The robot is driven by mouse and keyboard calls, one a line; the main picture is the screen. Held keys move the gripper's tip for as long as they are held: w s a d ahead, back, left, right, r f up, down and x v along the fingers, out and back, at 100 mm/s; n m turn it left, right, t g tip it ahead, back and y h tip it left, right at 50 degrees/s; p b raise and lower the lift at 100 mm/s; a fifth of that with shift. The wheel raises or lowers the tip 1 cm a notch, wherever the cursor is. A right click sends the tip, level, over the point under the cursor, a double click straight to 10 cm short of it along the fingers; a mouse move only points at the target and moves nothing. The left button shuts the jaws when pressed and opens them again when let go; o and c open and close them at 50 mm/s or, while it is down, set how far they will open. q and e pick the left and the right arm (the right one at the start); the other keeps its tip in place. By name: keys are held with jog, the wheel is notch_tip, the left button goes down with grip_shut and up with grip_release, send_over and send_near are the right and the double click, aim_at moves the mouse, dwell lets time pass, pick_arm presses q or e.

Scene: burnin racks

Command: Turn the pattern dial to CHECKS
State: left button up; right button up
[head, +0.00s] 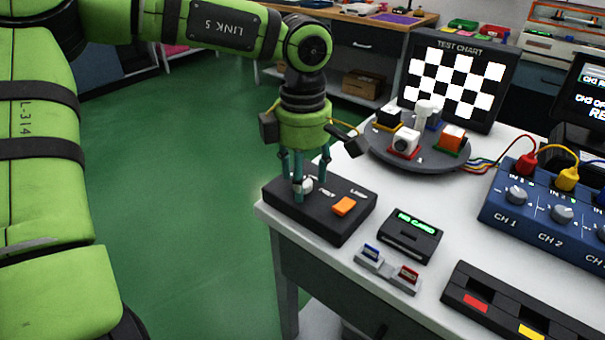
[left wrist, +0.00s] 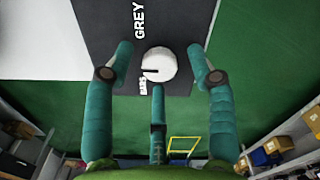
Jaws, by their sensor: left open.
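The pattern dial (head: 306,184) is a small white round knob on a black control box (head: 340,222) at the table's near left corner. In the left wrist view the dial (left wrist: 160,64) has a dark pointer line toward the left, near a small label that seems to read BARS; GREY is printed farther up. CHECKS is not readable in either view. My left gripper (head: 304,188) points down over the dial, its fingers open and spread around the knob, with gaps visible in the wrist view. The test chart screen (head: 457,82) shows a black and white checkerboard. My right gripper is not in view.
An orange button (head: 344,206) sits on the same box, right of the dial. A round turntable (head: 418,150) with several blocks stands behind. A NO CARD reader (head: 411,236), a small grey holder (head: 388,270) and a blue channel unit (head: 546,210) are to the right.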

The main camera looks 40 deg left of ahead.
pick_arm(q)
notch_tip(320, 180, up, 12)
dwell(0.4)
dwell(0.4)
